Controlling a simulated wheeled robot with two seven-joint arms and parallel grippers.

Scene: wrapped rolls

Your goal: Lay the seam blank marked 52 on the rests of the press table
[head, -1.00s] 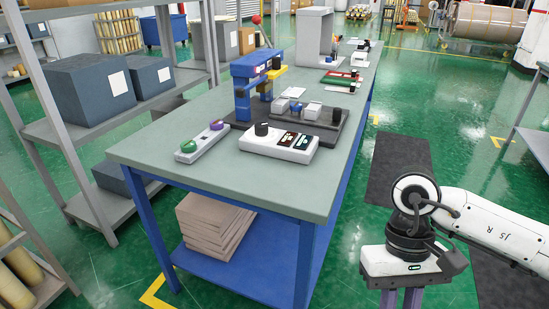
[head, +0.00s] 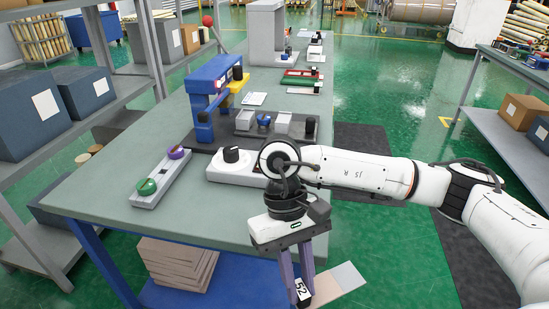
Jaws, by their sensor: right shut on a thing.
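My right gripper (head: 303,285) is shut on the seam blank (head: 347,278), with its fingers pointing down. The blank is a thin two-tone strip, part tan and part pale grey. A white label reading 52 (head: 302,289) shows at the fingertips. The blank is beyond the near right corner of the table, below the level of its top; its left part is hidden by the fingers. The press (head: 215,85), blue with a yellow part, stands on a dark base. Two light grey blocks, apparently the rests (head: 245,121) (head: 282,123), sit on that base with bare tops. My left gripper is not in view.
Shelves flank the left; another bench (head: 515,70) is at right.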

